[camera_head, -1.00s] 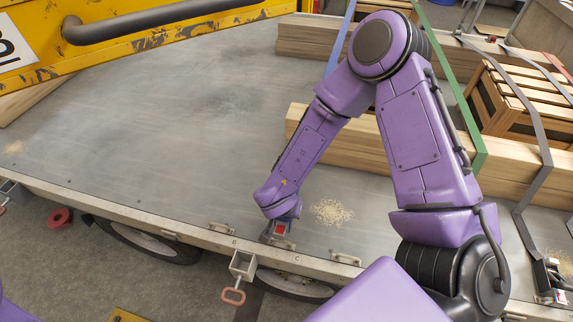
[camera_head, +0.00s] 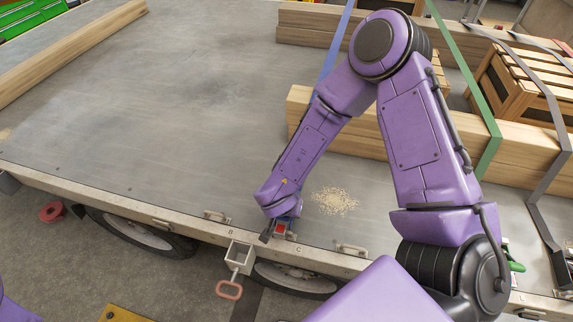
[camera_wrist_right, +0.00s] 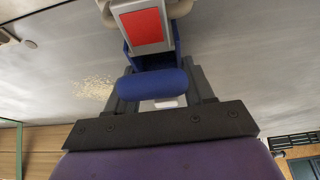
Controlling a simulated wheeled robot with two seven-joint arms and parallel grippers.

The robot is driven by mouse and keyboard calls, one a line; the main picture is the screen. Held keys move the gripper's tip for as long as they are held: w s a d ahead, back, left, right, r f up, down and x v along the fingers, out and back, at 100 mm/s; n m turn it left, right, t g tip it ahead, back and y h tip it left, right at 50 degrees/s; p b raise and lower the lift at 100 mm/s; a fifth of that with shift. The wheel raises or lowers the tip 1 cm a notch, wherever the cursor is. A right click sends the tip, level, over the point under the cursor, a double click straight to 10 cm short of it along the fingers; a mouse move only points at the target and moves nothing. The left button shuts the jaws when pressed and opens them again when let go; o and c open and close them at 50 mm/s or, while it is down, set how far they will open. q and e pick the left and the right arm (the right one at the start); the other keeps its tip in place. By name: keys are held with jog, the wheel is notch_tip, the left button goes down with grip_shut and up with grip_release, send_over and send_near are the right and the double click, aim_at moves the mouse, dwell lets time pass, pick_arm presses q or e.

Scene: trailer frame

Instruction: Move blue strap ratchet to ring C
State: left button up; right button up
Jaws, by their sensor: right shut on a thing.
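The blue strap ratchet (camera_head: 281,228) has a silver body with a red patch and is at the trailer's near edge, by the letter C on the rail. In the right wrist view the ratchet (camera_wrist_right: 143,28) shows its blue grip bar between the fingers. My right gripper (camera_wrist_right: 163,90) is shut on that bar. Its tip in the head view (camera_head: 275,226) is just above the rail. Metal loop ends of a ring (camera_wrist_right: 180,9) show beside the ratchet, so it overlaps this ring; whether it is hooked I cannot tell. My left gripper is out of view.
Another ring (camera_head: 216,216) sits left by letter B, and one (camera_head: 350,250) to the right. Timber beams (camera_head: 345,139) and a strapped crate (camera_head: 520,85) stand behind my right arm. The deck (camera_head: 190,110) is clear at left.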

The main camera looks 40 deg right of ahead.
jog(key=o, duration=1.4)
jog(key=p+v, duration=0.1)
jog(key=v, duration=0.9)
jog(key=shift+a+r+p, duration=0.1)
jog(key=shift+r+p, duration=0.15)
jog(key=shift+p, duration=0.1)
